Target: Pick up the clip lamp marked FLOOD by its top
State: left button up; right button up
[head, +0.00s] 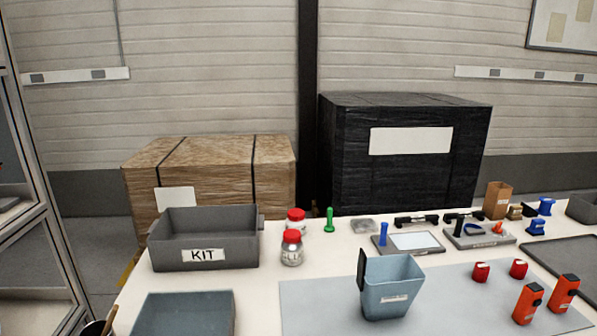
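Two upright orange pieces with dark tops, the left one (527,303) and the right one (563,293), stand at the front right of the table. They look like possible clip lamps. Each has a small mark on its front, too small to read, so I cannot tell which one says FLOOD. Two small red pieces, one (481,271) and another (518,268), sit just behind them on the grey mat (310,300). Neither of my grippers is in view.
A blue-grey bin (390,290) with a dark upright part stands on the mat. A grey KIT box (205,240), two red-lidded jars (291,250) and a blue-grey tray (185,315) are at left. Small tools and holders crowd the back right. A dark tray (570,258) lies at right.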

aim_at(558, 301)
jog(key=z, duration=1.7)
jog(key=u, duration=0.6)
jog(key=i+l+u, duration=0.3)
jog(key=l+u, duration=0.35)
jog(key=i+l+u, duration=0.1)
jog(key=l+u, duration=0.2)
jog(key=l, duration=0.25)
